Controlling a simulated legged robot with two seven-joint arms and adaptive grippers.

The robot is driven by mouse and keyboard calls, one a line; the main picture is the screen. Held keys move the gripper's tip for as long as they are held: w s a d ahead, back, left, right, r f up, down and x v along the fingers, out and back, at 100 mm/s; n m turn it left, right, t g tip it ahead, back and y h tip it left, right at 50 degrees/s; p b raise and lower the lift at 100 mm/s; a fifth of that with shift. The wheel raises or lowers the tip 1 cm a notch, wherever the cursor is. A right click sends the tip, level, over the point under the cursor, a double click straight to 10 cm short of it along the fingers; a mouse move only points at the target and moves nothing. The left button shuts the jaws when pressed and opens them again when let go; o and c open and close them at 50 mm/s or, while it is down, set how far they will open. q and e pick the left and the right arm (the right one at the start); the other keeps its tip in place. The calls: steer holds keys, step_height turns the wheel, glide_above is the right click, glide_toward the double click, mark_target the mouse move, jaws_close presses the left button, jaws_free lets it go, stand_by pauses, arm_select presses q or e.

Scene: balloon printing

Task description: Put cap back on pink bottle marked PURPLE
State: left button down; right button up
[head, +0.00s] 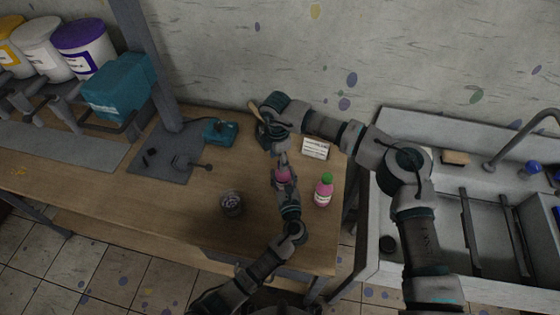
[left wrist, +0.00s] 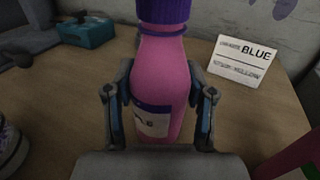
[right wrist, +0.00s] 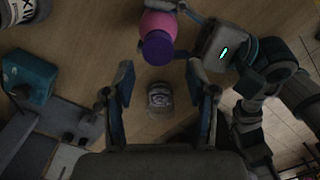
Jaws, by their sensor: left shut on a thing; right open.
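The pink bottle (left wrist: 160,85) stands upright with a purple cap (left wrist: 163,10) on its neck; whether the cap is fully tightened I cannot tell. My left gripper (left wrist: 158,115) is shut around the bottle's body, partly covering its label. The pink bottle (head: 283,176) shows small in the head view, its top hidden by my right gripper (head: 283,157). In the right wrist view, my right gripper (right wrist: 158,85) is open and empty. The purple cap (right wrist: 157,46) is seen from above, just beyond its fingertips, with the pink bottle (right wrist: 160,22) behind it.
A second pink bottle with a green cap (head: 324,190) stands at right. A jar (head: 232,203) stands front left of the held bottle. A card (left wrist: 242,60) reading BLUE stands behind. A teal device (head: 220,131), buckets (head: 83,45) and a sink (head: 450,240) surround the workspace.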

step_height(320, 180, up, 3)
steer(key=shift+f, duration=0.1)
steer(key=shift+d, duration=0.1)
steer(key=shift+d, duration=0.1)
steer(key=shift+c, duration=0.3)
